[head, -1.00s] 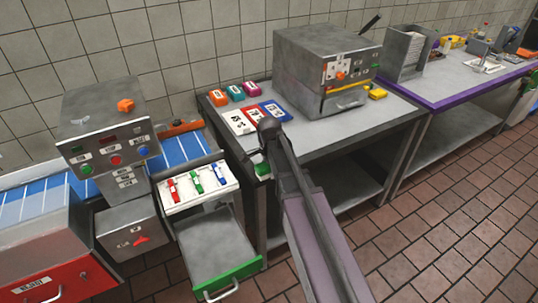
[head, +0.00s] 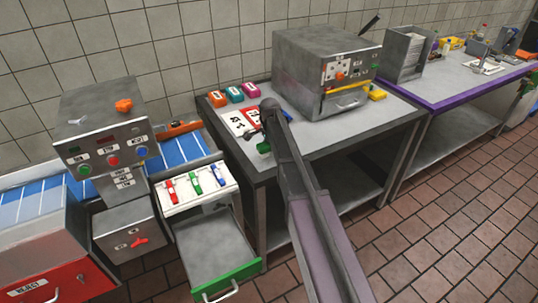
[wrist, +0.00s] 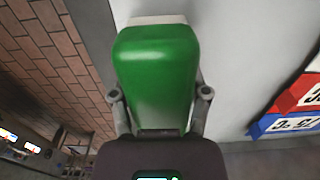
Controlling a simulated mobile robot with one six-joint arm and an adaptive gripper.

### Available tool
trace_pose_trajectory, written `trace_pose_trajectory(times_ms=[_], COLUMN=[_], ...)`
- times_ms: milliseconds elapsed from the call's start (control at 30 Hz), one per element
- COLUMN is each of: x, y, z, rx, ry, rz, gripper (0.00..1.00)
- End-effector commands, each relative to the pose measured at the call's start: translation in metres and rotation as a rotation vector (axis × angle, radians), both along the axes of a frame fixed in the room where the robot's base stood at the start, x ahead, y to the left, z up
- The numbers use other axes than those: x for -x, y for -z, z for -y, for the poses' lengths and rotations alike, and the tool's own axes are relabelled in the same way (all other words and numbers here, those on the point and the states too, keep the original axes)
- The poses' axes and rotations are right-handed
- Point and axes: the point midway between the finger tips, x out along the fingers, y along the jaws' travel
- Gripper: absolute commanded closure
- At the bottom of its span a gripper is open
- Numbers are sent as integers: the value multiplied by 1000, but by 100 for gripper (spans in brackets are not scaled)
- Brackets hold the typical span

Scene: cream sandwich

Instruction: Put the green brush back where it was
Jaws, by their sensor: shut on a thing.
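The green brush (wrist: 155,75) fills the middle of the wrist view, a green block with a pale strip at its far end. My gripper (wrist: 160,98) is shut on it, one finger along each side. In the head view a small part of the green brush (head: 264,148) shows below my gripper (head: 258,138), over the front left part of the grey table (head: 330,145). My arm hides much of the area around it. I cannot tell whether the brush touches the table.
White and red cards (head: 236,123) lie just behind my gripper. Orange (head: 217,98), teal and pink blocks stand behind them. A grey machine (head: 325,75) stands to the right. A white holder (head: 170,208) with red, green and blue pieces is at left, above an open drawer (head: 218,250).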

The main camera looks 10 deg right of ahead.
Motion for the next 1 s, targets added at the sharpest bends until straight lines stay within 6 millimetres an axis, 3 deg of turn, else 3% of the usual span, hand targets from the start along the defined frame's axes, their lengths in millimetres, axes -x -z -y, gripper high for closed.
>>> trace_pose_trajectory(times_ms=[233,400,700,1000], x=[-1,-15,-13,-13], y=[0,2,30,37], z=[0,2,1,1], rx=[0,0,0,0], ry=[-1,-1,-2,-2], rz=[0,0,0,0], gripper=[78,78,78,78])
